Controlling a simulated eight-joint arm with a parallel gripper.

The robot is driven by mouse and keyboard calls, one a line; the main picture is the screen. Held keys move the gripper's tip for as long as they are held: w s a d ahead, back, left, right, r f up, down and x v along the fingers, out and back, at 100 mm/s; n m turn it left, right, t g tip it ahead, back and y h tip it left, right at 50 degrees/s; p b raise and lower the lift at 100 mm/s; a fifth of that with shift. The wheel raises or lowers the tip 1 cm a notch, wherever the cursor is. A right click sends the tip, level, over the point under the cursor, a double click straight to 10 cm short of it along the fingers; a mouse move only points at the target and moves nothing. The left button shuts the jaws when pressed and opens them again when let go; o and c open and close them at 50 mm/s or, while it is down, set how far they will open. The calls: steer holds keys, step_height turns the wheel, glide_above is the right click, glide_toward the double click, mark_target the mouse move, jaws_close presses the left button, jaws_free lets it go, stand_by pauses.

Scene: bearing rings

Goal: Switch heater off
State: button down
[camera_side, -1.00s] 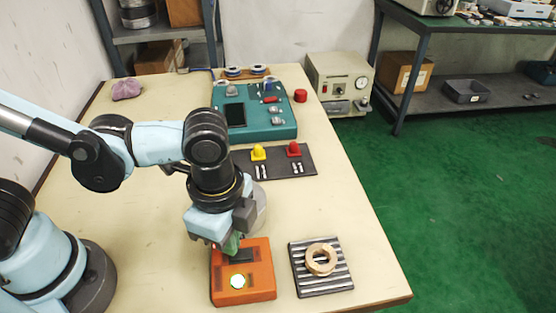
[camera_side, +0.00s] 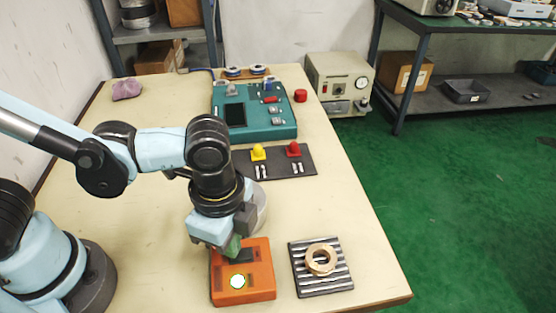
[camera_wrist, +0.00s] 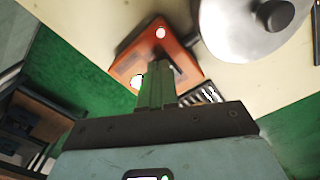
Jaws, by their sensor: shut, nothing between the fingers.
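The heater appears to be the orange box (camera_side: 262,270) at the table's front, with a dark panel and a round white button (camera_side: 237,282) rimmed in green. My gripper (camera_side: 232,247) points down over the box's back part, behind the button; its green fingers are shut and empty. Whether the fingertips touch the box I cannot tell. In the wrist view the orange box (camera_wrist: 185,58) lies beyond the fingers (camera_wrist: 156,88). The bright button (camera_wrist: 136,81) shows just left of them, partly covered. A pale round spot (camera_wrist: 160,32) is at the box's other end.
A tan ring (camera_side: 311,261) lies on a striped black plate (camera_side: 342,283) right of the box. A silver disc with a black knob (camera_wrist: 235,40) is close by. Behind are a dark mat (camera_side: 276,164) with yellow and red pieces and a teal console (camera_side: 262,130).

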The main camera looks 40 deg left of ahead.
steer(key=shift+f, duration=0.5)
steer(key=shift+r, duration=0.15)
stand_by(0.3)
steer(key=shift+r, duration=3.4)
steer(key=w+a+r+n+t, duration=0.1)
steer(key=w+a+n+t, duration=0.2)
steer(key=a+n, duration=0.4)
steer(key=w+a+r+n+t, duration=0.1)
steer(key=w+a+n+t, duration=0.3)
steer(key=a+n, duration=0.4)
steer(key=a, duration=0.4)
steer(key=shift+w+a, duration=0.2)
steer(key=shift+w, duration=0.2)
